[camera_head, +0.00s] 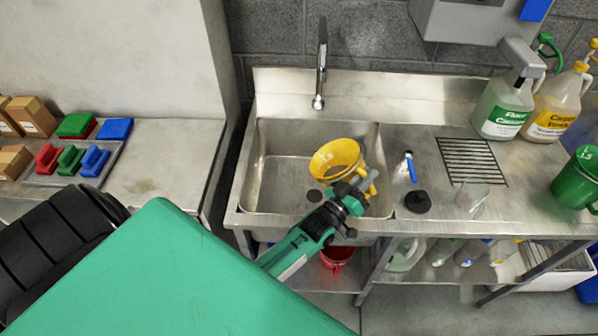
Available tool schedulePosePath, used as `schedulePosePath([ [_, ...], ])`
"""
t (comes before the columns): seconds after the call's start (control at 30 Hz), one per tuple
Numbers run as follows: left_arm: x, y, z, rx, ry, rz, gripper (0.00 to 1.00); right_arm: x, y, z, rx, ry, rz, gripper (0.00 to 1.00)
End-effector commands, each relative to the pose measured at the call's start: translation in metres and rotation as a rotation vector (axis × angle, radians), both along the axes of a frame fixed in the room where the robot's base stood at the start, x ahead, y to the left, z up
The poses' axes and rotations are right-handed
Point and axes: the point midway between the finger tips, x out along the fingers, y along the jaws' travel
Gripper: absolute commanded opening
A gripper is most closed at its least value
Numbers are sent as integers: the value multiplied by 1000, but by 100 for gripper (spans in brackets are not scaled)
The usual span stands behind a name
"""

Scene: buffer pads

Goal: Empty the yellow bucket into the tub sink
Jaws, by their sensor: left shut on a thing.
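The yellow bucket (336,157) is over the right part of the tub sink (275,190), tilted with its mouth toward the upper left. My left gripper (361,186) is shut on the bucket at its lower right side, by the handle. Part of the bucket's lower side is hidden behind the gripper. No contents can be made out inside the bucket or falling from it. The sink basin is bare metal with a dark drain. My right gripper is not in view.
A faucet (320,70) rises behind the sink. A black plunger-like item (417,201), a clear glass (471,200), a green jug (577,180) and cleaner bottles (505,105) stand on the right counter. A left bench (165,165) holds coloured brushes and boxes.

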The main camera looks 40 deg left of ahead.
Motion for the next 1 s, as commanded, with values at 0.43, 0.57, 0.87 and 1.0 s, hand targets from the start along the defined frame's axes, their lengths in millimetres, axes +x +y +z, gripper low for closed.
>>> schedulePosePath([
  [0.43,-4,15,9,-89,-33,-2,0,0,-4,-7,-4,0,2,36],
  [0.57,-4,18,8,-107,-38,-2,0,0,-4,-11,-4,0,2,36],
  [0.87,-5,22,7,-146,-50,-5,0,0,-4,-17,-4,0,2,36],
  [1.0,-6,24,6,-165,-55,-5,0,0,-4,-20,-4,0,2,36],
])
